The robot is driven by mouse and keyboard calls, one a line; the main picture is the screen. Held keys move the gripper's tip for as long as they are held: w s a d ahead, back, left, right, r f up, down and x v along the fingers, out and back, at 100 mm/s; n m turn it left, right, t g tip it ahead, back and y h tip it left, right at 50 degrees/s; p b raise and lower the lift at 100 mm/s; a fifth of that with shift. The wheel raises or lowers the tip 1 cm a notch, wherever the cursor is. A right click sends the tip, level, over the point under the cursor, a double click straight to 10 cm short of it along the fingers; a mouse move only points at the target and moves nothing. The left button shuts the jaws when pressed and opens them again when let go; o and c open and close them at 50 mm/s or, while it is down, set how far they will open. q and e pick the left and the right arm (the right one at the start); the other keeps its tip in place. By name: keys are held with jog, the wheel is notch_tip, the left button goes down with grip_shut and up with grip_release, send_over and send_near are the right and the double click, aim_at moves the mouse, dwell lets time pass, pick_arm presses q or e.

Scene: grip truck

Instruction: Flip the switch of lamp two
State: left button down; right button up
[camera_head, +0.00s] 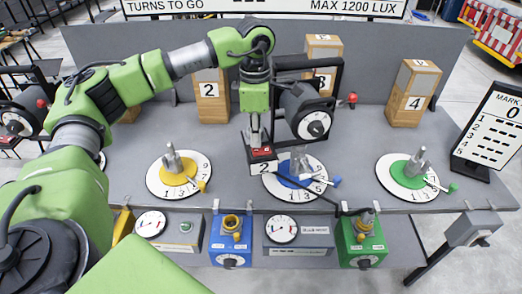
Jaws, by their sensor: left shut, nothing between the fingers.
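A small dark box with a red top and a white label "2" (263,167) stands at the centre of the grey table, in front of the lamp. The red top looks like a switch, but its position is too small to tell. My left gripper (256,143) points down from above, shut and empty, with its tips right over or at the red top. I cannot tell whether they touch. A dark round lamp head with a white dial (314,123) hangs just right of the gripper on a black arm. My right gripper is not in view.
Numbered wooden blocks stand behind: "2" (210,103), one behind the lamp arm (324,47), and "4" (412,95). Dials with yellow (178,176), blue (284,186) and green (405,181) centres lie in front. A score board (490,128) stands at right.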

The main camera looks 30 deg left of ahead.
aim_at(256, 150)
pick_arm(q)
jog(key=shift+f+b, duration=0.75)
jog(key=shift+f, duration=0.3)
jog(key=shift+r, duration=0.1)
dwell(0.3)
jog(key=shift+r+p, duration=2.35)
jog(key=shift+r, duration=1.1)
jog(key=shift+s+f, duration=0.1)
